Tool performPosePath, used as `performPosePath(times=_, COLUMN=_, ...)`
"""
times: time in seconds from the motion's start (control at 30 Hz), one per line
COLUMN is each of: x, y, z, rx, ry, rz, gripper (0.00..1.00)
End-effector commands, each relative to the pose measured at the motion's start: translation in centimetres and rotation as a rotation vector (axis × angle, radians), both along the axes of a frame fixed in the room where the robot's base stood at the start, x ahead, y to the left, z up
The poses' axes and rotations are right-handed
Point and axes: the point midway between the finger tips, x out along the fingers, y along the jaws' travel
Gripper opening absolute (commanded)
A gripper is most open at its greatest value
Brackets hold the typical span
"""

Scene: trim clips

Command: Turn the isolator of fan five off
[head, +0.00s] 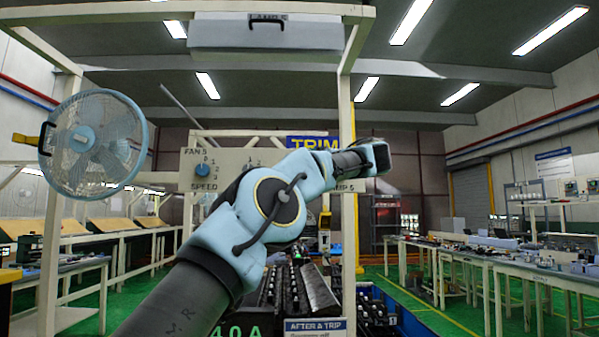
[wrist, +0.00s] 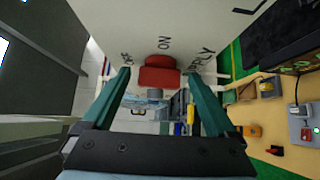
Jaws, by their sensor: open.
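A red switch handle (wrist: 160,76) stands out from a cream panel (wrist: 110,22) in the wrist view. OFF, ON and a partly covered word like SUPPLY are printed around it; which mark it points to I cannot tell. My gripper (wrist: 160,82) is open, one teal finger to each side of the handle, with gaps showing. In the head view my gripper (head: 377,155) is at the arm's right end, and the red handle is hidden. The FAN 5 panel (head: 190,160) carries a blue SPEED knob (head: 206,170), partly behind my arm. The caged blue fan (head: 93,145) hangs at left.
A cream frame post (head: 347,225) stands near my gripper. Dark trays of parts (head: 290,290) and an AFTER A TRIP sign (head: 315,325) lie below. Workbenches (head: 500,265) line the right, with green floor (head: 415,308) free before them.

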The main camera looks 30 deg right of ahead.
Motion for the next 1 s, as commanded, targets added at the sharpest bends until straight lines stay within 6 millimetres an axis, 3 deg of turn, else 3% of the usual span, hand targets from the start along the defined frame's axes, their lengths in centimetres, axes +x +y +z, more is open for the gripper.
performPosePath(times=0.17, x=-1.3, y=-0.6, z=-0.1, rx=-0.001, ry=0.000, rz=-0.004, gripper=0.93)
performPosePath(times=0.63, x=-9.0, y=-3.4, z=0.0, rx=0.000, ry=0.001, rz=-0.002, gripper=0.93)
performPosePath(times=1.0, x=-10.2, y=-3.7, z=0.1, rx=0.000, ry=0.000, rz=0.001, gripper=0.93)
